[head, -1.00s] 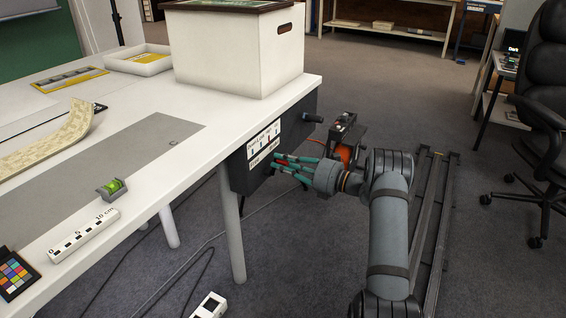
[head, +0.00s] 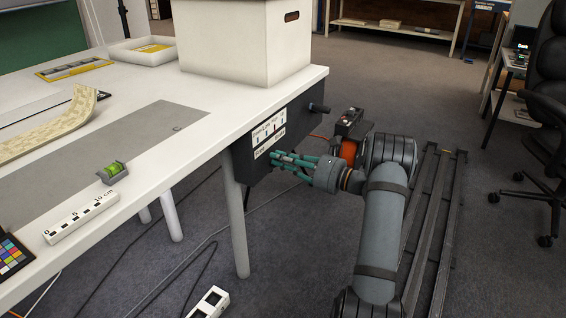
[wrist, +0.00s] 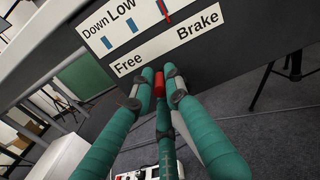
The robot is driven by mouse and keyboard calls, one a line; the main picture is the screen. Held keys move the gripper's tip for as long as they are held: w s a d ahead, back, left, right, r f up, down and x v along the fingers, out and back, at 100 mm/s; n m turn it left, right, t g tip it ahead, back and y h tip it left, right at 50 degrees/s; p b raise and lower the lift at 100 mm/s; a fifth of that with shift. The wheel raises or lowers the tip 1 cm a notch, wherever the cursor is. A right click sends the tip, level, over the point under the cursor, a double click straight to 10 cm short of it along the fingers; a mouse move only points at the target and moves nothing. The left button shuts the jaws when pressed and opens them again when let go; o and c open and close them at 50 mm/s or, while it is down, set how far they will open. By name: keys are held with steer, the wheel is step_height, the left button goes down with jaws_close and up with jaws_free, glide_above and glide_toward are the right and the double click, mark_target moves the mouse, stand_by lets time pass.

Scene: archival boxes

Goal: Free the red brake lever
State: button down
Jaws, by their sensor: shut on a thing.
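The red brake lever (wrist: 158,84) shows in the wrist view between my fingertips, just below the right end of the word "Free" on the lower label (wrist: 165,45). "Brake" is farther right on that label. My gripper (wrist: 158,90), with green-wrapped fingers, is shut on the lever. In the head view my gripper (head: 273,157) is at the dark control panel (head: 243,165) under the table edge, and the fingers hide the lever. The lever's base is hidden in both views.
The white table (head: 150,78) overhangs the panel, with a white box (head: 240,45) on its corner. A table leg (head: 238,230) and floor cables are below. An office chair (head: 545,120) stands at right.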

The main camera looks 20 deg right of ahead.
steer(key=shift+s+f+n+b, duration=0.2)
steer(key=shift+s+n+b, duration=0.05)
steer(key=shift+n+b, duration=0.85)
steer(key=c, duration=1.9)
jaws_free()
steer(key=shift+c, duration=0.2)
steer(key=shift+o, duration=0.9)
steer(key=shift+a+n, duration=0.15)
steer(key=shift+n, duration=0.15)
steer(key=shift+s, duration=0.1)
steer(key=v, duration=1.2)
